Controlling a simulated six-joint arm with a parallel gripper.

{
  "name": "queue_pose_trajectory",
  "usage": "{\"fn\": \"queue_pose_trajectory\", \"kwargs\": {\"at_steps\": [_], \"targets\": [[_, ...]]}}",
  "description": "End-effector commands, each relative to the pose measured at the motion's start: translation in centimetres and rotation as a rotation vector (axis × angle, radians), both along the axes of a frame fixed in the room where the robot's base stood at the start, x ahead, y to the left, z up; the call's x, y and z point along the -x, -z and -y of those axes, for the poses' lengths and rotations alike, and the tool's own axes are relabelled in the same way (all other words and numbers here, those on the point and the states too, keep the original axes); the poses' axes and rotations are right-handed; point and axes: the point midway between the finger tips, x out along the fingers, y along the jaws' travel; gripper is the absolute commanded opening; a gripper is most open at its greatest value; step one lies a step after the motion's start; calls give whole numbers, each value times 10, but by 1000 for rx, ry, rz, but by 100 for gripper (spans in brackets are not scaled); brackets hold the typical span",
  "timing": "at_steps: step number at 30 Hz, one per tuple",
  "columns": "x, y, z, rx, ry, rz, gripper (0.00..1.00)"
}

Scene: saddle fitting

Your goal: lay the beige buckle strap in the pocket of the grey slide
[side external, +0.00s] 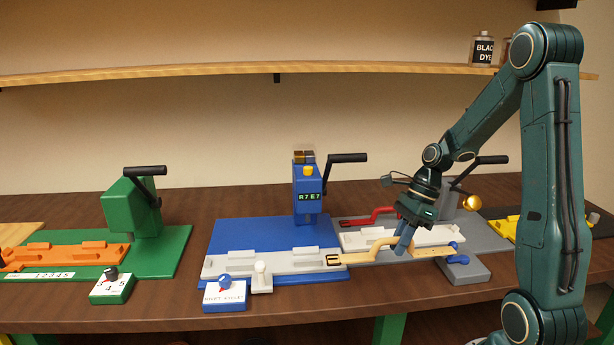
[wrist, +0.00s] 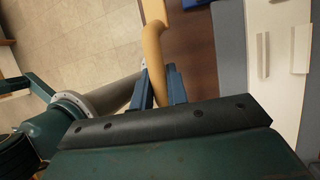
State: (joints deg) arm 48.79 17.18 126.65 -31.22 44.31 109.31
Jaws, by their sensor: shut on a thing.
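The beige buckle strap (side external: 365,256) is held in my gripper (side external: 403,243), with its dark buckle end pointing left and its other end reaching right. In the wrist view the strap (wrist: 154,48) runs up from between the two blue fingers of my gripper (wrist: 162,88). The light grey slide (side external: 225,268) lies along the front of the blue station. The buckle end shows at the right end of this slide; I cannot tell how high it is above it. The slide's pocket is hard to make out.
A blue press (side external: 307,190) stands behind the slide. A green station (side external: 130,205) is at left.

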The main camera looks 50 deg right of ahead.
Motion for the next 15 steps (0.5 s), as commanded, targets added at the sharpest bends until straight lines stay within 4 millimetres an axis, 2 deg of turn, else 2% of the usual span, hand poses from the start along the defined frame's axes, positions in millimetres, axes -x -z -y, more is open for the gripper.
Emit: {"fn": "queue_pose_trajectory", "kwargs": {"at_steps": [1, 6, 15], "targets": [[1, 10, -1, -5, -2, -5, 0], [0, 33, -1, -2, -2, -1, 0], [0, 42, 0, 0, -1, 0, 0]]}}
